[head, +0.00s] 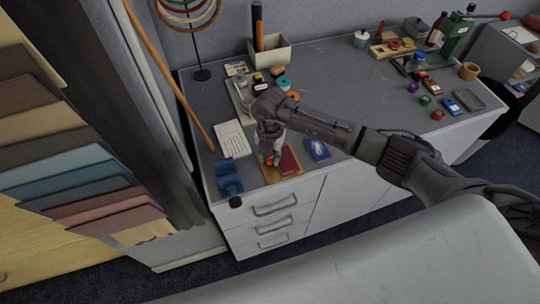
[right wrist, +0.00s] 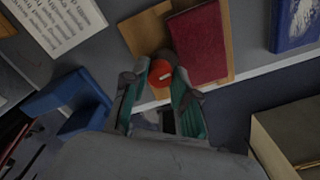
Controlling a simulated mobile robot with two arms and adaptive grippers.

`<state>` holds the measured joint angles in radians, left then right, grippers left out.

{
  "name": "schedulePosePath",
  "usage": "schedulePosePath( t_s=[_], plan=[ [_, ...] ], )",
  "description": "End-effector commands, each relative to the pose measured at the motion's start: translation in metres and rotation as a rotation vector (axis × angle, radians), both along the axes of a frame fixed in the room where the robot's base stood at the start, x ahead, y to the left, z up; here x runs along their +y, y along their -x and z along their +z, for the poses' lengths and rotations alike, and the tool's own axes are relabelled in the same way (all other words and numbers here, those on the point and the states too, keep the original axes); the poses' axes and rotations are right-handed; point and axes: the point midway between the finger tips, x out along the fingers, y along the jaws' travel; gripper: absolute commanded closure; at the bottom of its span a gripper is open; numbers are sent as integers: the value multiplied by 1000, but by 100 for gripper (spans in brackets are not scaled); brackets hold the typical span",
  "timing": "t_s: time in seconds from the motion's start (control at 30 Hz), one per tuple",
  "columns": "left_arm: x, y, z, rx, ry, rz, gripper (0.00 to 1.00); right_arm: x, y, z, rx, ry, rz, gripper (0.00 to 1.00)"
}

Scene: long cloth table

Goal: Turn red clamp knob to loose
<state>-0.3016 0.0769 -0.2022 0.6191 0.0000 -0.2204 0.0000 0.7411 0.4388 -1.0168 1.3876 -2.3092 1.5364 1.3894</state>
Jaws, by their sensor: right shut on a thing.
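The red clamp knob (right wrist: 161,73) is round with a pale mark on its face. It sits at the front edge of a wooden board (right wrist: 147,35), close beside a dark red block (right wrist: 200,42) on that board. My right gripper (right wrist: 160,80) is shut on the knob, one fingertip on each side of it. In the head view, my right gripper (head: 268,158) points down over the board (head: 270,176), and a bit of the red knob (head: 270,161) shows at its tips. The dark red block (head: 289,160) lies just right of it. My left gripper is not in view.
A blue holder (head: 228,177) stands left of the board, and a blue book-like item (head: 317,149) lies to its right. A printed sheet (head: 232,139) lies behind. Drawers (head: 272,208) are below the front edge. Small jars and tools fill the far right.

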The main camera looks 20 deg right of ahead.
Motion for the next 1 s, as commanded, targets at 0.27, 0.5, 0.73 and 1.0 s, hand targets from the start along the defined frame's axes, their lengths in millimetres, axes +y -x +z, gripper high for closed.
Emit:
schedulePosePath(
  t_s=[0.27,0.5,0.73,1.0],
  plan=[
    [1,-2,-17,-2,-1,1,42,-1,-1,-3,-2,2,170,100],
    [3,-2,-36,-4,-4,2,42,0,-1,-3,-2,2,393,100],
    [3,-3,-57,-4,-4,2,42,0,-1,-4,-3,1,614,100],
    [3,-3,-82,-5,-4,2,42,0,-1,-4,-2,1,869,100]
  ],
)
